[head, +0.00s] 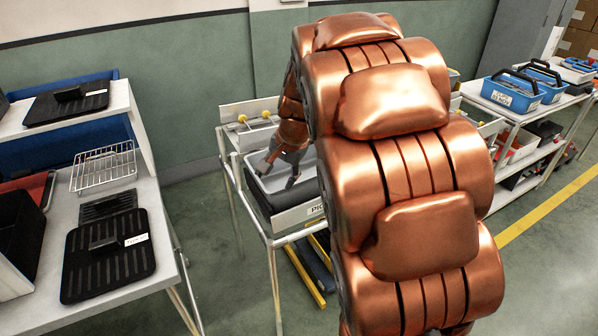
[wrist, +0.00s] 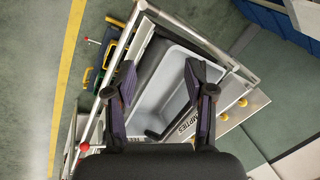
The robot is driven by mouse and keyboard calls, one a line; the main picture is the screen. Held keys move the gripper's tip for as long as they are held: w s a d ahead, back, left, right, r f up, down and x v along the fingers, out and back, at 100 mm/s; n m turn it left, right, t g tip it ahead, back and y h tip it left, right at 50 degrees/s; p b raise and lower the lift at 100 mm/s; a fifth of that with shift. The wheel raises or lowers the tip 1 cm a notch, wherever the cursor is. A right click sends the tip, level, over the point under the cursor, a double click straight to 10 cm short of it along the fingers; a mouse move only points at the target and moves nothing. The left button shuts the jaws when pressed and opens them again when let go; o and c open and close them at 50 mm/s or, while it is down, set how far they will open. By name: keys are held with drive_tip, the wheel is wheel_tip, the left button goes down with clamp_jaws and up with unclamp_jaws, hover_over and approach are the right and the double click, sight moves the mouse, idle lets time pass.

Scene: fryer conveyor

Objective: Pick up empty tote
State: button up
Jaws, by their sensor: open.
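A light grey tote (wrist: 172,70) sits on a metal-framed stand below my gripper in the wrist view. Its inside looks empty where it shows. In the head view, part of the tote (head: 262,182) shows to the left of my arm, which hides the rest. My gripper (wrist: 159,66) is open and points down at the tote. The fingers are spread, the left one over the tote's left side and the right one over its inside. My gripper (head: 279,170) also shows over the tote in the head view.
The stand (wrist: 222,56) has yellow knobs and an "EMPTIES" label. A left table (head: 165,222) holds black lids and a wire rack (head: 104,167). Blue caddies (head: 513,92) stand on a right shelf. Open floor lies between the left table and the stand.

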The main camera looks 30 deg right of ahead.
drive_tip(key=w+d+f+m+t+h, duration=0.1)
drive_tip(key=w+d+m+t+h, duration=0.15)
drive_tip(key=w+d+m, duration=0.75)
drive_tip(key=shift+w+d+f+n+t+y+p, duration=0.25)
drive_tip(key=shift+w+d+f+n+p, duration=0.45)
drive_tip(key=shift+w+d+f, duration=1)
drive_tip(key=shift+w+d+f+n+t+y+p, duration=0.1)
drive_tip(key=shift+w+d+f+n+y+p, duration=0.15)
drive_tip(key=shift+w+d+f+n, duration=1.1)
drive_tip(key=shift+w+f+m, duration=0.1)
drive_tip(key=shift+w+m, duration=0.15)
drive_tip(key=shift+w, duration=0.15)
drive_tip(key=shift+c, duration=0.4)
clamp_jaws()
